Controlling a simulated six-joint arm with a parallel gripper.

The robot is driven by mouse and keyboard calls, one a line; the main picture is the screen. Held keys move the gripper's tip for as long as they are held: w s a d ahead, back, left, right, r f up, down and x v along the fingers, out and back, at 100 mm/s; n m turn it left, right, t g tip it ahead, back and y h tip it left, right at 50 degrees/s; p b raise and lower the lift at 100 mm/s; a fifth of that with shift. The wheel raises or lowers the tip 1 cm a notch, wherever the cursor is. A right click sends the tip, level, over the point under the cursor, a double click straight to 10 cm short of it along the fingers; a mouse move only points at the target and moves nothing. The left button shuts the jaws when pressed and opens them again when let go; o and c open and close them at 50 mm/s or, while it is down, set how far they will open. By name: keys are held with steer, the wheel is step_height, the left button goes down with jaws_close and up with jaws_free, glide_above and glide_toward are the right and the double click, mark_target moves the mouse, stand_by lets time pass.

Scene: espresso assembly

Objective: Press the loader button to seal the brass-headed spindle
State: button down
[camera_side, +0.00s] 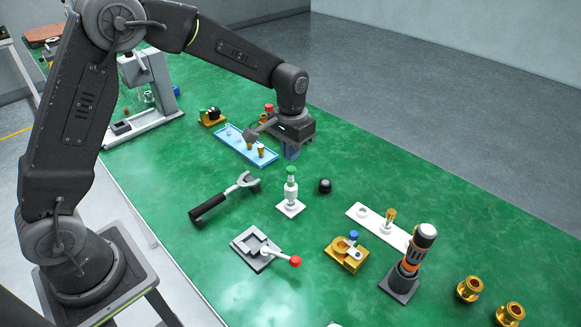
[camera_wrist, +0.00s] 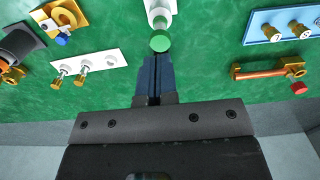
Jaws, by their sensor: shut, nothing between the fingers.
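A white upright device (camera_side: 290,192) with a round green cap (camera_side: 291,170), which looks like the loader and its button, stands on the green table. In the wrist view the green cap (camera_wrist: 160,41) sits just beyond my fingertips. My gripper (camera_side: 291,157) is shut and empty, pointing down just above and behind the cap; I cannot tell whether they touch. In the wrist view my gripper (camera_wrist: 156,58) shows two dark blue fingers together. Brass-headed pieces (camera_side: 261,150) stand in a light blue tray (camera_side: 233,147). I see no spindle inside the device.
A white plate (camera_side: 362,212) with brass-and-clear pieces lies to the right. A portafilter (camera_side: 225,197), a grey base with a red-knobbed lever (camera_side: 294,261), a brass block with a blue knob (camera_side: 346,253) and a black knob (camera_side: 324,186) surround the device.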

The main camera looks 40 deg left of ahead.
mark_target(291, 168)
steer(key=shift+f, duration=2.15)
steer(key=shift+r, duration=3.05)
step_height(291, 168, up, 14)
